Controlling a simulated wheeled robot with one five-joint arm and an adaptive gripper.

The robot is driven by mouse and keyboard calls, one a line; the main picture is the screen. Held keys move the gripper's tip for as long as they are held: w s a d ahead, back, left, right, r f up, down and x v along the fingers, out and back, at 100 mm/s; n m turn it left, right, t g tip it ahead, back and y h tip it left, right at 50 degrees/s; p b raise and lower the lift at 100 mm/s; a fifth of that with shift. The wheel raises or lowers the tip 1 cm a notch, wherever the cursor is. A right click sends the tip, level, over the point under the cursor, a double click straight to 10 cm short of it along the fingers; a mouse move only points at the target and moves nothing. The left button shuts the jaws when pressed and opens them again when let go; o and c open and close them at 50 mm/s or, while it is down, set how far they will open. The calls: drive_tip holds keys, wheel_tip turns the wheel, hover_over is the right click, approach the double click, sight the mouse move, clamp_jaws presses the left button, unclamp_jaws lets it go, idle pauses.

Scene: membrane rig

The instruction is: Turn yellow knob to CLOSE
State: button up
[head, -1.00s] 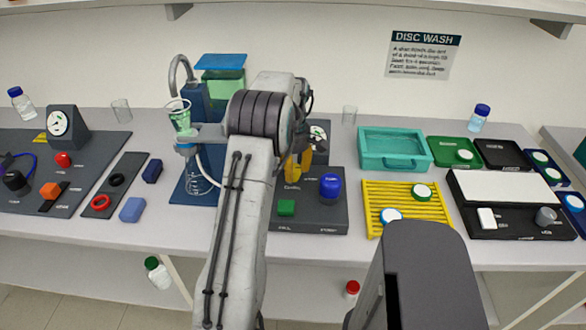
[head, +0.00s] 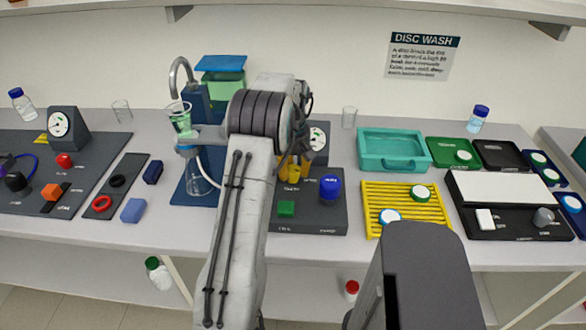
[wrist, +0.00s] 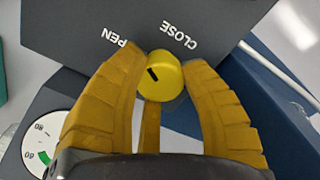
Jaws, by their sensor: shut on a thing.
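The yellow knob (wrist: 165,78) is in the middle of the wrist view, on a dark panel (wrist: 215,25). Its black mark slants up and left, toward the OPEN label (wrist: 120,38). The CLOSE label (wrist: 179,35) is up and right of the knob. My gripper (wrist: 160,68) has its yellow fingers on both sides of the knob and is shut on it. In the head view my gripper (head: 293,168) is over the back of the dark panel (head: 310,215), and my arm hides the knob.
A blue stand (head: 195,185) with a flask (head: 199,178) is close on the left. A yellow rack (head: 405,205) is on the right.

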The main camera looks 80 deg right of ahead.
sight(293, 168)
drive_tip(key=m, duration=0.6)
drive_tip(key=shift+f, duration=0.15)
drive_tip(key=m, duration=0.5)
drive_tip(key=shift+m+p, duration=0.3)
drive_tip(key=shift+m, duration=0.1)
drive_tip(key=o, duration=1.2)
wheel_tip(293, 168, up, 12)
drive_tip(key=shift+r, duration=0.1)
idle(1.1)
